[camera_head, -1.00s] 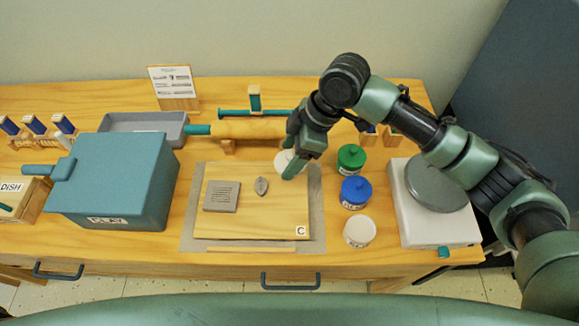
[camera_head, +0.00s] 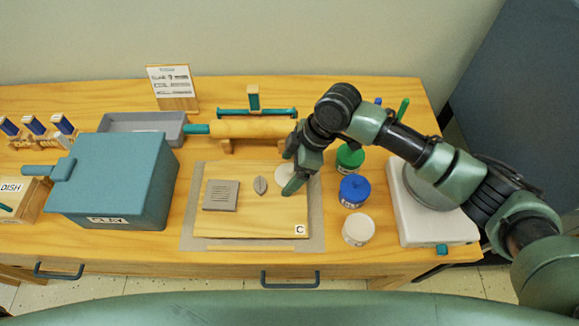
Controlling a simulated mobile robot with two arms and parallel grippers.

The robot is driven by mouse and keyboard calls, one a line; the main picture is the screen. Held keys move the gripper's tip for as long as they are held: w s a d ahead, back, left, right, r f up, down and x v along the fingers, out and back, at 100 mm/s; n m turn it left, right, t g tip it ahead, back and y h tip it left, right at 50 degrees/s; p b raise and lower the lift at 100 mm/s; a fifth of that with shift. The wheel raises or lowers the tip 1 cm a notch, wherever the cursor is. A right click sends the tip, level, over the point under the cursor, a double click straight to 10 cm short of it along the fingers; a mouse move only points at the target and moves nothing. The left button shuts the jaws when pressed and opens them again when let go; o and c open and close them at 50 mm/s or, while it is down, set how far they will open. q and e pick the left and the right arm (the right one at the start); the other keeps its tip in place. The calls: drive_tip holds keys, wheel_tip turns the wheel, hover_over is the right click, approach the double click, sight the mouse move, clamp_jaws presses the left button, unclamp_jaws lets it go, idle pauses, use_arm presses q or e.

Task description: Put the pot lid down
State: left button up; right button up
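The white pot lid (camera_head: 283,174) is at the upper right of the wooden board marked C (camera_head: 250,228), partly hidden by my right gripper (camera_head: 289,178). The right gripper's fingers close around the lid's upper part. The lid is low over the board; I cannot tell whether it touches the wood. A white pot (camera_head: 358,229) without a lid stands right of the board. A blue pot (camera_head: 355,191) and a green pot (camera_head: 350,158), both with knobbed lids, stand behind it. My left gripper is not in view.
A grey textured tile (camera_head: 221,195) and a small leaf-like piece (camera_head: 260,186) lie on the board. A teal CLAY box (camera_head: 120,180) stands at left. A white scale (camera_head: 430,220) stands at right under my arm. A rolling pin (camera_head: 245,129) lies behind the board.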

drive_tip(key=v, duration=1.2)
drive_tip(key=shift+r+b, duration=0.2)
drive_tip(key=shift+b, duration=0.1)
drive_tip(key=shift+f, duration=0.1)
